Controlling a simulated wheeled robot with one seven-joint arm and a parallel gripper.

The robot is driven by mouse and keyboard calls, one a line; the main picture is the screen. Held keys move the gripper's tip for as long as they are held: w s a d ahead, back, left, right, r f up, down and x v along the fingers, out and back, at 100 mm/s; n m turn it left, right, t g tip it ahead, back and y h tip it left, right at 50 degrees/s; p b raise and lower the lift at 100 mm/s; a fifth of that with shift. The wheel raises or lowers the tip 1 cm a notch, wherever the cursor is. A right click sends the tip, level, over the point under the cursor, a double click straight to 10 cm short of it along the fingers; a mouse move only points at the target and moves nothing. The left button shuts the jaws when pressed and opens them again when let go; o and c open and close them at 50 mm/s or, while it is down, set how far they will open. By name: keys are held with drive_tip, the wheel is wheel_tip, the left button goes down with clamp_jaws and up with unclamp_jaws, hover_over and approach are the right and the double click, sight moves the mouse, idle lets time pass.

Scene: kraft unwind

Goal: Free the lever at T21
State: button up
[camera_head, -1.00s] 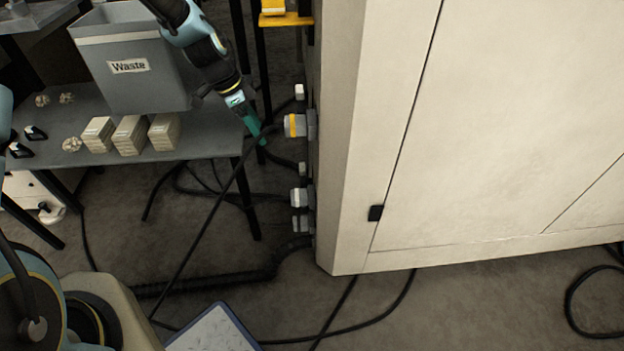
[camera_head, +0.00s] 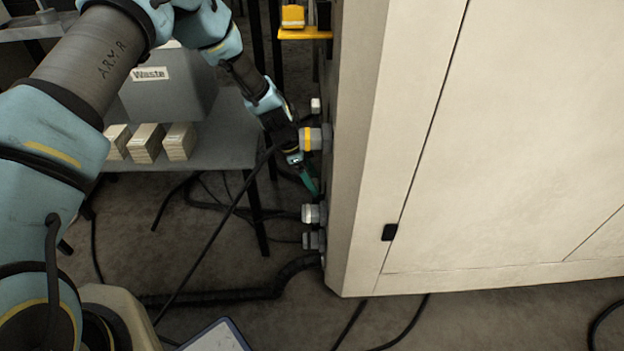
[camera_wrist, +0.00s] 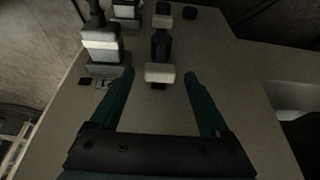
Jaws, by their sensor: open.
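In the wrist view a small white-ended lever (camera_wrist: 160,75) with a dark stem stands on the beige panel. My gripper (camera_wrist: 158,78) is open, its two green fingers on either side of that white end, with a visible gap on each side. I cannot tell whether the fingertips are level with it in depth. No T21 marking is readable; a small plate (camera_wrist: 103,83) left of the lever is too small to read. In the head view my gripper (camera_head: 307,178) is at the cabinet's left side, below the yellow-banded connector (camera_head: 312,138), and hides the lever.
A large grey connector (camera_wrist: 103,48) stands close left of the left finger. More fittings sit farther up the panel. In the head view, grey connectors (camera_head: 313,214) lie below my gripper, black cables (camera_head: 225,215) hang beside it, and a table (camera_head: 225,130) with a waste bin (camera_head: 170,95) stands left.

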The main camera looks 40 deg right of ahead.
drive_tip(key=shift+f, duration=0.2)
clamp_jaws()
idle(0.6)
idle(0.8)
